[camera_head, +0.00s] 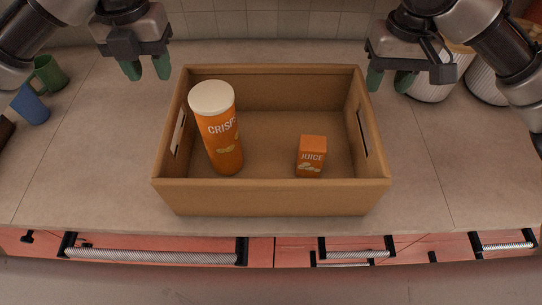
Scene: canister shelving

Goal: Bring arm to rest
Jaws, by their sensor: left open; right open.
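My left gripper (148,69) hangs at the upper left, above the counter and left of the box's back corner. It is open and empty, with green fingertips apart. My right gripper (390,80) hangs at the upper right, beyond the box's back right corner. It is open and empty too. A brown open box (270,197) stands on the counter between and in front of the grippers. Inside it, an orange crisps canister (222,140) with a pale lid stands at the left, and a small orange juice carton (311,157) stands at the right.
A green mug (50,74) and a blue mug (30,105) are at the far left of the counter (100,150). White ribbed pots (432,88) stand behind my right gripper. Red drawers with metal handles (155,256) line the front edge. Counter either side of the box is clear.

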